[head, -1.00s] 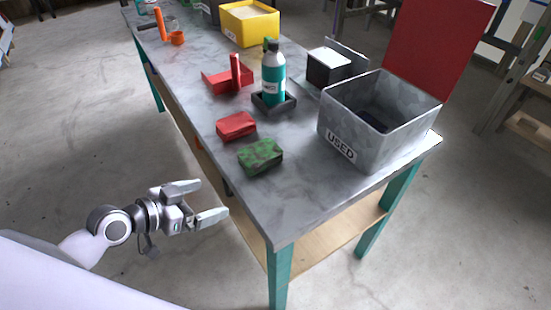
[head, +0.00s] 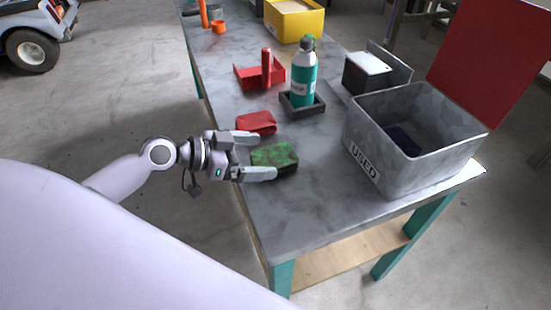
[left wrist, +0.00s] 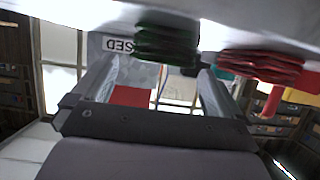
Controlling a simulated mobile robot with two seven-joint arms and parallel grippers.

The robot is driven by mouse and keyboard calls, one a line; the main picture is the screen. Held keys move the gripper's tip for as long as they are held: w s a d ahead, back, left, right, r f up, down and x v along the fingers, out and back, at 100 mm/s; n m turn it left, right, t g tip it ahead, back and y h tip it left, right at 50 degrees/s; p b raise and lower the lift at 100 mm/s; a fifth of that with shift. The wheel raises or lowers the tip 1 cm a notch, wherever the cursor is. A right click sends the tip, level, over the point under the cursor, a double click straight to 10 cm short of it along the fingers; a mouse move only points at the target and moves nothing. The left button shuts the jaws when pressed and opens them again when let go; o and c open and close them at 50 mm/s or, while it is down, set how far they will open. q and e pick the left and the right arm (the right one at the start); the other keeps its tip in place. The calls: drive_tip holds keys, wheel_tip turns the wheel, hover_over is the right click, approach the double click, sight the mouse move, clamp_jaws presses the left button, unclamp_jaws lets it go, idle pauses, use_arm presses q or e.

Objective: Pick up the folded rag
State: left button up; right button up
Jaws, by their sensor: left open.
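Two folded cloth bundles lie near the table's left edge. One is mottled green (head: 276,156), the other plain red (head: 257,122); I cannot tell which one the task calls the folded rag. My left gripper (head: 264,157) is open at the table edge, with its fingertips close to the green bundle's left side, one towards the red bundle. Contact cannot be told. In the left wrist view, upside down, the green bundle (left wrist: 168,38) shows layers ahead between the fingers, and the red bundle (left wrist: 262,65) sits to the right. My right gripper is out of view.
A grey bin marked USED (head: 365,160) stands at the right with a red panel (head: 495,60) behind. A teal bottle (head: 304,88) in a dark holder and a red tray (head: 250,78) stand farther back. The table's (head: 290,215) near corner is clear.

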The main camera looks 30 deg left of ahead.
sight(274, 156)
use_arm(q)
drive_tip(key=x, duration=0.5)
drive_tip(key=shift+s+f+p, duration=0.1)
drive_tip(key=shift+f+p, duration=0.05)
drive_tip(key=shift+p, duration=0.2)
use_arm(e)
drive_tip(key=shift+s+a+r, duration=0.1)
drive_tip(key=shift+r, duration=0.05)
use_arm(q)
drive_tip(key=c, duration=1)
drive_tip(key=shift+a, duration=0.1)
drive_tip(key=shift+r, duration=0.75)
drive_tip(key=shift+r+p, duration=1.3)
drive_tip(key=shift+r, duration=8)
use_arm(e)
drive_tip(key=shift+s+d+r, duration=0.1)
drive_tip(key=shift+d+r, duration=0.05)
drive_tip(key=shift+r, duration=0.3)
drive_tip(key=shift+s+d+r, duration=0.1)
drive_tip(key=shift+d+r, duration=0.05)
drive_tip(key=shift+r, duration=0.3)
